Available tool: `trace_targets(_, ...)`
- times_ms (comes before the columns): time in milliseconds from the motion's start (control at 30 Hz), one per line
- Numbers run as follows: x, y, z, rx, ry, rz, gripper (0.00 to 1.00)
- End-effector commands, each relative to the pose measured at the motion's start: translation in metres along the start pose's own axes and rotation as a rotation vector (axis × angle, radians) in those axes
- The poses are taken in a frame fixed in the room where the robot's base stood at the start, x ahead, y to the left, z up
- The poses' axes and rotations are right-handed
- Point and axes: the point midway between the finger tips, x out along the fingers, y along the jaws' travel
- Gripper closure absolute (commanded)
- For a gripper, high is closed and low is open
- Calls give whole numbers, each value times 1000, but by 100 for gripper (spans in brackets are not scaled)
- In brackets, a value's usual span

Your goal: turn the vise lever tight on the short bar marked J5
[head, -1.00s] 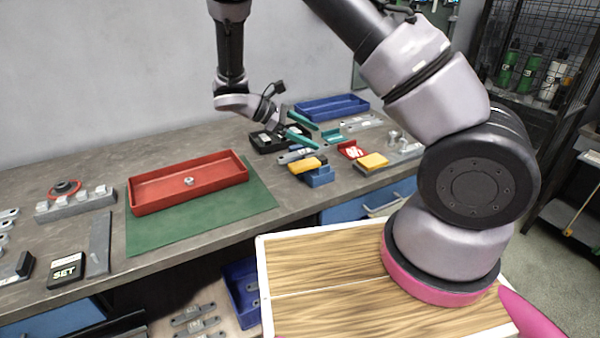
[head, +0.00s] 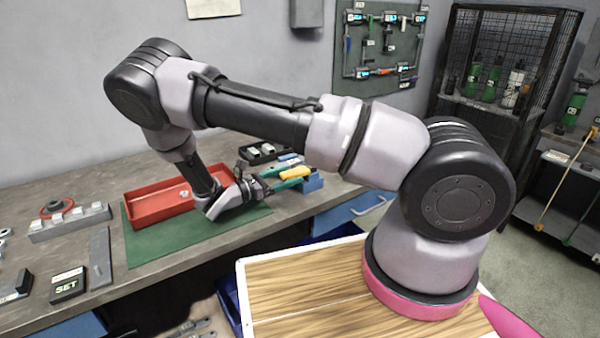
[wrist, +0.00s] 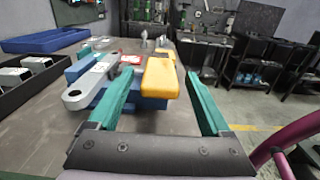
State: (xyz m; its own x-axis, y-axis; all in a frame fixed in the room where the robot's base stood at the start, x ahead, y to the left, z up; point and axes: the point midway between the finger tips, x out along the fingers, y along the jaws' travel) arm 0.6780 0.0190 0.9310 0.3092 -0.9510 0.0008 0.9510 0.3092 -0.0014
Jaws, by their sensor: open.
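The blue vise (wrist: 150,103) stands on the grey bench, with its yellow lever (wrist: 158,78) on top. A grey bar with a round hole in its end (wrist: 92,88) lies at the vise, left of the lever in the wrist view. I cannot read a J5 mark on it. My gripper (wrist: 160,76) is open, its green fingers on either side of the yellow lever with gaps visible. In the head view my gripper (head: 284,178) is at the vise (head: 313,182), partly covering it; the yellow lever (head: 298,173) shows there too.
A black tray with grey pieces (wrist: 8,112) is left of the vise, with a blue tray (wrist: 45,40) behind it. A red tray (head: 150,208) sits on a green mat (head: 160,250). A red piece (wrist: 131,59) lies beyond the vise.

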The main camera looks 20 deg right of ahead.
Motion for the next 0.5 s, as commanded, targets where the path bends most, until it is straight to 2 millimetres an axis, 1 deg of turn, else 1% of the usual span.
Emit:
trace_targets(33,10,0,0,0,-1,-3,18)
trace_targets(200,36,0,0,0,-1,-2,18)
trace_targets(333,46,0,0,1,1,0,18)
trace_targets(500,50,0,0,1,1,0,18)
